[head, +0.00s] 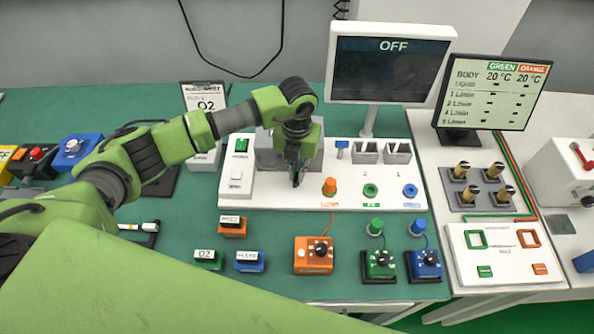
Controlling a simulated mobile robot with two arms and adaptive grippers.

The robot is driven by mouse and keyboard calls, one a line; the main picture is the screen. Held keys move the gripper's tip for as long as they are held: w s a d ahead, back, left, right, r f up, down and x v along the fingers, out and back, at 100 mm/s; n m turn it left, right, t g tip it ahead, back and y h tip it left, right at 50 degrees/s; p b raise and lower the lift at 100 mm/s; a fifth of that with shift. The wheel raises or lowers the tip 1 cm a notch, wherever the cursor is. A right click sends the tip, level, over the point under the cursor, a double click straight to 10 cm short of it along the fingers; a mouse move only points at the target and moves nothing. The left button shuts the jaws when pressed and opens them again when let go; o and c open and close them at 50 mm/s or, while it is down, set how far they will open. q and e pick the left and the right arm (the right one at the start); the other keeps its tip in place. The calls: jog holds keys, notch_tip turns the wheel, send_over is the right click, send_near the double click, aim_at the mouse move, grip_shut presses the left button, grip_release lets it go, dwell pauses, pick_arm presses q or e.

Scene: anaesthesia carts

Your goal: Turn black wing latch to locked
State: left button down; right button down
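My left gripper (296,178) points down over the white panel (300,200), in front of a grey block (266,152). Its dark fingertips are small and close together, and I cannot tell whether they are open or shut. I cannot pick out the black wing latch; the gripper covers part of the grey block and the panel around it. My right gripper is not in view.
An orange connector (329,187) stands on the panel just right of my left gripper. A blue-topped piece (341,147) and grey sockets (365,152) stand behind it. A monitor reading OFF (390,70) rises at the back. Orange, green and blue dial boxes (314,255) stand in front.

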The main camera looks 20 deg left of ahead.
aim_at(296, 175)
pick_arm(q)
jog(key=shift+n+b, duration=0.35)
jog(key=shift+n, duration=1.15)
jog(key=c, duration=2.2)
grip_release()
jog(key=shift+r, duration=0.15)
notch_tip(296, 175, up, 12)
jog(key=shift+f, duration=0.1)
